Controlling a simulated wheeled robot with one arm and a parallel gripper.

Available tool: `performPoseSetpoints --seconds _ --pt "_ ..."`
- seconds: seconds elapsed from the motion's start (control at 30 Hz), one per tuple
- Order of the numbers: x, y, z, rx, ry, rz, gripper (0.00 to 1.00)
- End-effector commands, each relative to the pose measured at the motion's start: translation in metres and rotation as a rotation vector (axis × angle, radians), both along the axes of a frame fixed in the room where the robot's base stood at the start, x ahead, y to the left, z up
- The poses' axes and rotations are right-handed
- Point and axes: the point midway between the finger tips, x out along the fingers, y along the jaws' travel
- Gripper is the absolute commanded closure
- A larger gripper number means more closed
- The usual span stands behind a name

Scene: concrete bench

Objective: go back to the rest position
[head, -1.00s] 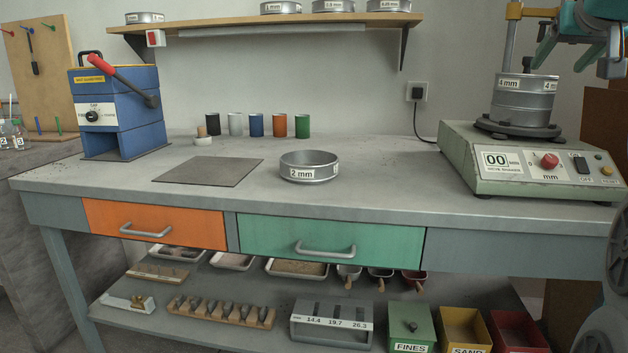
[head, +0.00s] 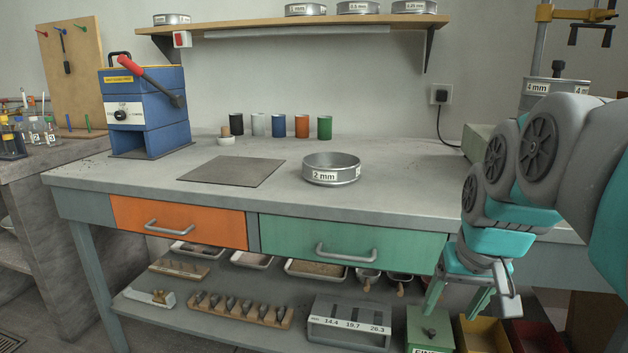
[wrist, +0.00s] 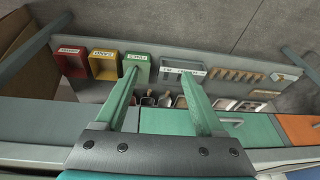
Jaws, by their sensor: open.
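My gripper (head: 458,307) hangs at the lower right in the head view, pointing down in front of the bench at the right end of the green drawer. In the wrist view its two green fingers (wrist: 165,88) are spread wide apart with nothing between them. Past the fingers the wrist view shows the lower shelf and its bins. My arm, grey and teal, fills the right side of the head view and hides much of the shaker machine.
The bench (head: 400,197) holds a 2 mm sieve (head: 331,170), a dark mat (head: 232,170), coloured cups and a blue lever box (head: 145,113). Below are closed orange (head: 200,228) and green (head: 290,232) drawers. The lower shelf holds the fines bin (head: 428,325) and a slotted rack (head: 348,325).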

Motion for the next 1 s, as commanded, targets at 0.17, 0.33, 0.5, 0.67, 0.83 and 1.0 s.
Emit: performPoseSetpoints --seconds 0.17,0.33,0.5,0.67,0.83,1.0 --pt "-0.079 0.038 -0.073 0.009 0.194 0.079 0.29" --pt "-0.150 0.056 -0.124 0.001 0.348 0.140 0.29" --pt "-0.194 0.060 -0.151 -0.010 0.439 0.172 0.29" --pt "-0.204 0.061 -0.156 -0.013 0.457 0.178 0.29" --pt "-0.204 0.061 -0.156 -0.013 0.457 0.178 0.29" --pt "-0.204 0.061 -0.156 -0.013 0.457 0.178 0.29"
